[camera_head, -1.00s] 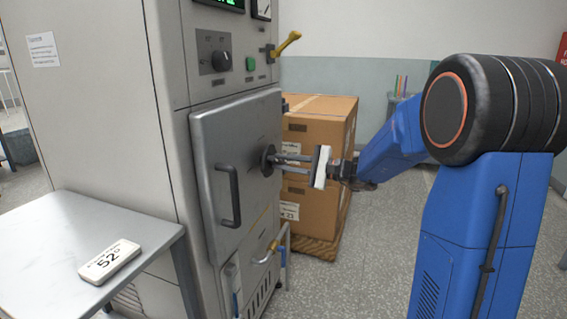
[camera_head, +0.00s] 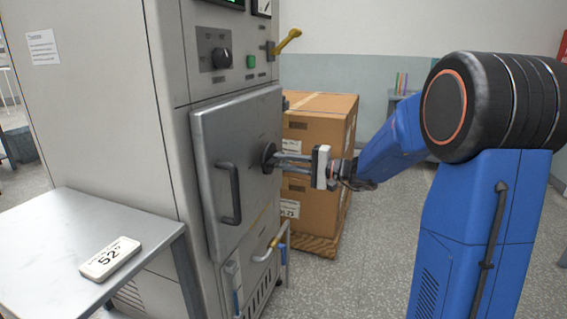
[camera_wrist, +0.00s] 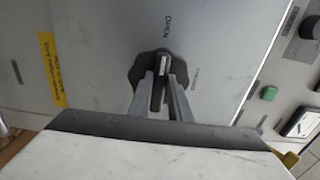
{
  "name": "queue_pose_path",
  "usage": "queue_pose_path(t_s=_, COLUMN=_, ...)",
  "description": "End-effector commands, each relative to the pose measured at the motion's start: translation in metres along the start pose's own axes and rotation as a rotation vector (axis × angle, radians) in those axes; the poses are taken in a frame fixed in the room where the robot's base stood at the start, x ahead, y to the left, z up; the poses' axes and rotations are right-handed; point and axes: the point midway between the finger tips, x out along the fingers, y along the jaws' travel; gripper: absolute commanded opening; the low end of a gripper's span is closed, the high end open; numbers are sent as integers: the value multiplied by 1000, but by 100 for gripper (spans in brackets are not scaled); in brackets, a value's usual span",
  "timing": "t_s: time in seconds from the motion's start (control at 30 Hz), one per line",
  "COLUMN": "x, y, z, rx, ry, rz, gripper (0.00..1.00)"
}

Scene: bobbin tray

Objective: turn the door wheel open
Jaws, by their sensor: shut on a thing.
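The door wheel (camera_head: 268,157) is a small dark lobed knob on the grey cabinet door (camera_head: 222,145). It also shows in the wrist view (camera_wrist: 139,72), with the word OPEN printed on the door beside it. My gripper (camera_head: 276,158) reaches it from the right with its two long fingers. In the wrist view the fingertips (camera_wrist: 163,78) are closed on the wheel's light-tipped middle bar, one finger on each side. The fingers and palm hide part of the wheel. The door looks shut against the cabinet.
A dark door handle (camera_head: 229,193) sticks out left of the wheel. A yellow lever (camera_head: 286,41) juts out above. Cardboard boxes (camera_head: 318,130) stand close behind the fingers. A metal table (camera_head: 150,230) with a white device (camera_head: 110,258) stands at the front left.

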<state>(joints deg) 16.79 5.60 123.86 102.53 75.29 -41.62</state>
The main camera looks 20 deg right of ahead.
Motion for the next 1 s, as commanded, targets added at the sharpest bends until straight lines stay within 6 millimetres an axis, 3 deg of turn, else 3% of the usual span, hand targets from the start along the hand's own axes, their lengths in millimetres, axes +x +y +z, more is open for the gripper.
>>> queue_pose_path(t_s=0.4, x=0, y=2, z=1, rx=-5, ry=-2, rz=3, gripper=0)
queue_pose_path(t_s=0.43, x=0, y=2, z=1, rx=-5, ry=-2, rz=3, gripper=22)
queue_pose_path(t_s=0.5, x=0, y=2, z=1, rx=-5, ry=-1, rz=2, gripper=36)
queue_pose_path(t_s=0.83, x=-2, y=1, z=0, rx=-6, ry=0, rz=1, gripper=36)
queue_pose_path(t_s=1.0, x=-16, y=0, z=-1, rx=-6, ry=2, rz=0, gripper=36)
